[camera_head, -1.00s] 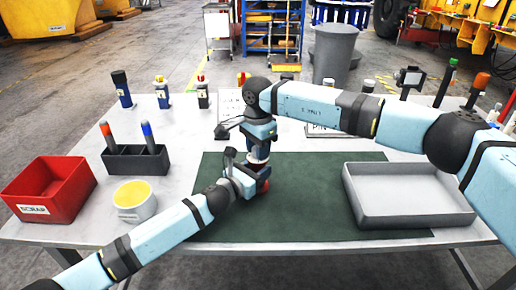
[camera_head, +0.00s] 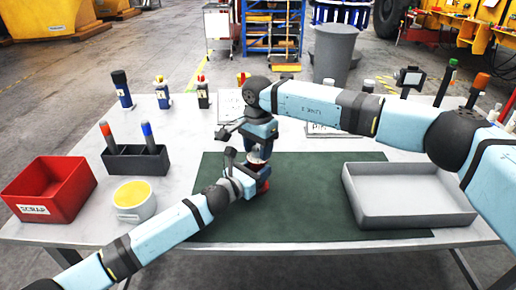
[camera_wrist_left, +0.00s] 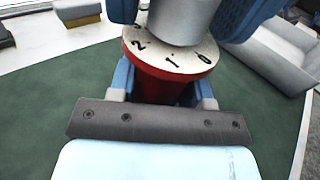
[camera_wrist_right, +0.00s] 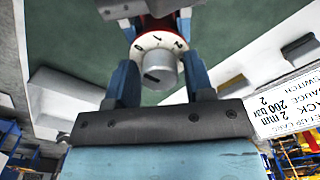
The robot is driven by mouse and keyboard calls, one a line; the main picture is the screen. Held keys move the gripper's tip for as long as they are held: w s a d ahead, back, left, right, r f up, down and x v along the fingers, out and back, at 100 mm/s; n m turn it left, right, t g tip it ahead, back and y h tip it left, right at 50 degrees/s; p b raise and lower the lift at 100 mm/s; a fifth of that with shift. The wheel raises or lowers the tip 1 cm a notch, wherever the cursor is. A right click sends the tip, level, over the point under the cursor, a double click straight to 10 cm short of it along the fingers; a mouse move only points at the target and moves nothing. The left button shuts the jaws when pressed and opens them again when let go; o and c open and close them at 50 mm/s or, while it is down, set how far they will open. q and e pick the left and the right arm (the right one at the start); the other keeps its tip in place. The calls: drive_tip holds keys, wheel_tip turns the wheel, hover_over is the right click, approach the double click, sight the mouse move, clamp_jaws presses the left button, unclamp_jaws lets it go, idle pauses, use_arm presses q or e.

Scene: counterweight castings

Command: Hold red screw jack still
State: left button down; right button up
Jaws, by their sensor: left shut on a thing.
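The red screw jack (camera_head: 265,186) stands over the green mat (camera_head: 320,200), mostly hidden by my grippers in the head view. In the left wrist view its red body (camera_wrist_left: 160,85) sits between the fingers of my left gripper (camera_wrist_left: 163,92), which is shut on it. On top are a white dial (camera_wrist_left: 172,60) marked 0, 1, 2 and a silver knob (camera_wrist_left: 182,20). My right gripper (camera_wrist_right: 160,78) comes from above. Its fingers stand on both sides of the knob, with gaps visible in the right wrist view, so it looks open.
A grey tray (camera_head: 410,222) is to the right. A red scrap bin (camera_head: 30,210), a yellow-topped white cup (camera_head: 122,214) and a dark holder with markers (camera_head: 135,163) are to the left. Papers and several small items line the back. The mat's middle right is clear.

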sight(258, 148)
use_arm(q)
drive_tip(key=shift+f, duration=0.1)
use_arm(e)
drive_tip(key=shift+o, duration=0.6)
wheel_tip(258, 148, up, 12)
use_arm(q)
drive_tip(key=shift+c, duration=2.4)
unclamp_jaws()
